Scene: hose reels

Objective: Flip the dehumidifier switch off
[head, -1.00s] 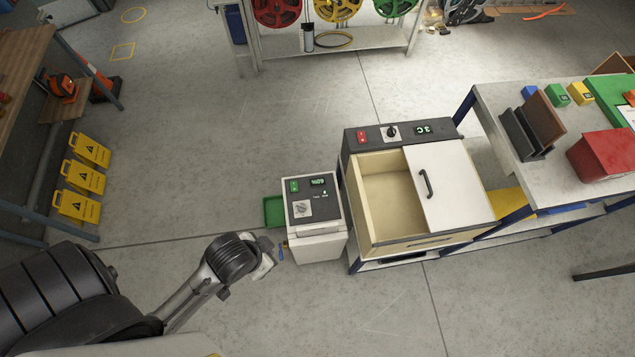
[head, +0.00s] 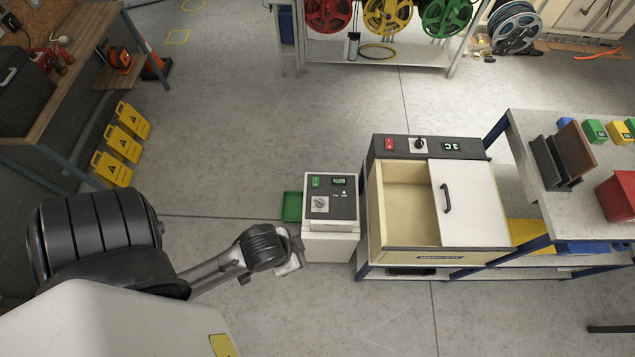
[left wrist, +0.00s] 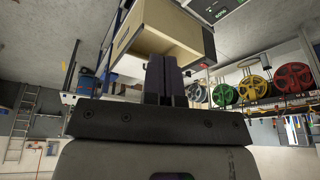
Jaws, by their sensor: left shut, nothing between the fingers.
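A small white unit (head: 330,245), which looks like the dehumidifier, stands on the floor in the head view. Its dark top panel has a green switch (head: 315,182), a lit display (head: 339,181) and a dial (head: 320,204). My left gripper (head: 297,262) is at the unit's front left corner in the head view; whether it touches is unclear. In the left wrist view its fingers (left wrist: 165,78) are together and empty. The switch does not show clearly in the wrist view. My right gripper is in neither view.
Right of the unit is a wooden cabinet (head: 397,205) with a red switch (head: 389,144) and a white sliding lid (head: 470,205). A green tray (head: 292,206) sits left of the unit. Yellow signs (head: 123,143) stand at left. Open floor lies behind the unit.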

